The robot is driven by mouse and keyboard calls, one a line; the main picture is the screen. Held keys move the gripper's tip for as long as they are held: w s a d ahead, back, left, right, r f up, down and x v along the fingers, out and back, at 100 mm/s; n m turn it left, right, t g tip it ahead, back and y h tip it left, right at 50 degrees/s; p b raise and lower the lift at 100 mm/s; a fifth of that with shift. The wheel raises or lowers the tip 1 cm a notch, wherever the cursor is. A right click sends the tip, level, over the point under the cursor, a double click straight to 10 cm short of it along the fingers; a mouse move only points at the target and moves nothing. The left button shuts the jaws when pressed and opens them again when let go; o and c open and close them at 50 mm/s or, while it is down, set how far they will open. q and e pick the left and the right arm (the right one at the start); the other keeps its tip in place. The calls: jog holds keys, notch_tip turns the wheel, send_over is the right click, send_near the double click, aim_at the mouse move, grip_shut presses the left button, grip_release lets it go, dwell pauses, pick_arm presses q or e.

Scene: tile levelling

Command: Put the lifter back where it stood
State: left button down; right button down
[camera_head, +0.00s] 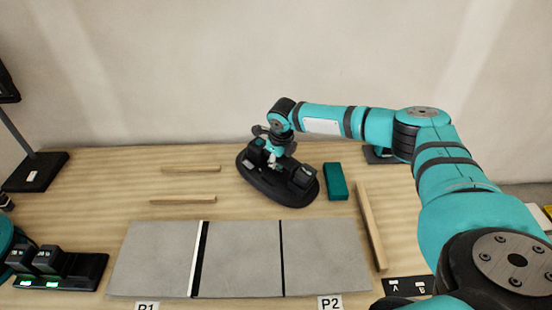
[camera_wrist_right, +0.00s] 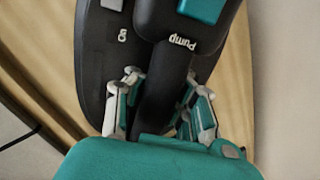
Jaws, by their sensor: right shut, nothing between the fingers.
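The lifter (camera_head: 252,180) is a black oval body with a dark raised bar and a dark block at its right end. It rests on the wooden bench at the back, near the middle. In the right wrist view the lifter (camera_wrist_right: 98,60) shows "Pump" lettering and a teal patch. In the wrist view the finger parts of this gripper (camera_wrist_right: 163,90) show on both sides of the dark bar. My left gripper is not in view.
Grey tiles (camera_head: 240,258) lie in a row at the front, with dark gaps. A teal box (camera_head: 335,181) stands just right of the lifter. Wooden strips (camera_head: 190,169) lie left, and a long one (camera_head: 371,225) right. A charger (camera_head: 85,272) with green lights is front left.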

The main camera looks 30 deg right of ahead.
jog(key=shift+f, duration=0.15)
dwell(0.7)
jog(key=shift+f, duration=0.15)
dwell(0.4)
dwell(0.4)
